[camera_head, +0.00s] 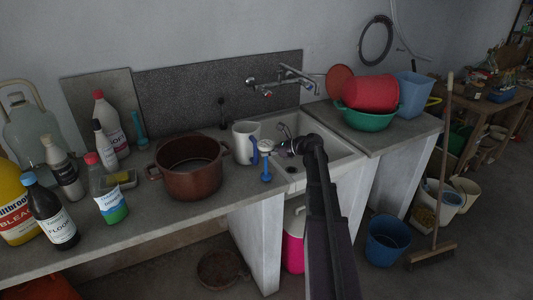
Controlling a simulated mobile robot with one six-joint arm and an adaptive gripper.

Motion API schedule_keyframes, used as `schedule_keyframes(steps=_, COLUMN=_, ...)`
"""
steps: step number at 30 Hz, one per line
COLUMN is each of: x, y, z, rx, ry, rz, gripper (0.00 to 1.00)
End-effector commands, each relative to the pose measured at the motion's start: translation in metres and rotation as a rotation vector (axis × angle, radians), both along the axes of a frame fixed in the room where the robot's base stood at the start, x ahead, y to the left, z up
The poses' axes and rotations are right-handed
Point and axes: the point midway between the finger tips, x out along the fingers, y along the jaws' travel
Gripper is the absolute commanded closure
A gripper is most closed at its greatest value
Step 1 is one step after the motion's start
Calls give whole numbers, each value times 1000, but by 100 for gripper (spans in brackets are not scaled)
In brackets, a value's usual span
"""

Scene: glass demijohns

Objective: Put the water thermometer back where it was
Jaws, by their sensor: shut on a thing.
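My gripper (280,148) is at the front left edge of the sink, at the end of my dark arm. Its jaws are small and partly hidden in this view. They are shut on a blue upright piece with a pale round top (266,168), which looks like the water thermometer. It hangs upright by the counter's front edge, just right of a white mug (243,131). A curved blue strip (254,152) shows between the mug and this piece; I cannot tell what it belongs to.
A brown pot (190,178) stands left of the mug. The sink (330,155) lies behind my arm, under a wall tap (282,80). Several bottles crowd the left counter. A green basin (364,118) with a red tub stands right of the sink.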

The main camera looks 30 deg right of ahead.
Motion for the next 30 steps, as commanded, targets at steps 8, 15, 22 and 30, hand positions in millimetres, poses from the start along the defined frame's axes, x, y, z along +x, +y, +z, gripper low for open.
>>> schedule_keyframes(steps=8, x=0, y=0, z=-5, rx=0, ry=0, rz=0, gripper=100)
schedule_keyframes(steps=15, x=0, y=-1, z=-8, rx=0, ry=0, rz=-1, gripper=100)
schedule_keyframes(steps=22, x=0, y=-1, z=-11, rx=0, ry=0, rz=-1, gripper=100)
schedule_keyframes(steps=30, x=0, y=-1, z=-11, rx=0, ry=0, rz=-1, gripper=39)
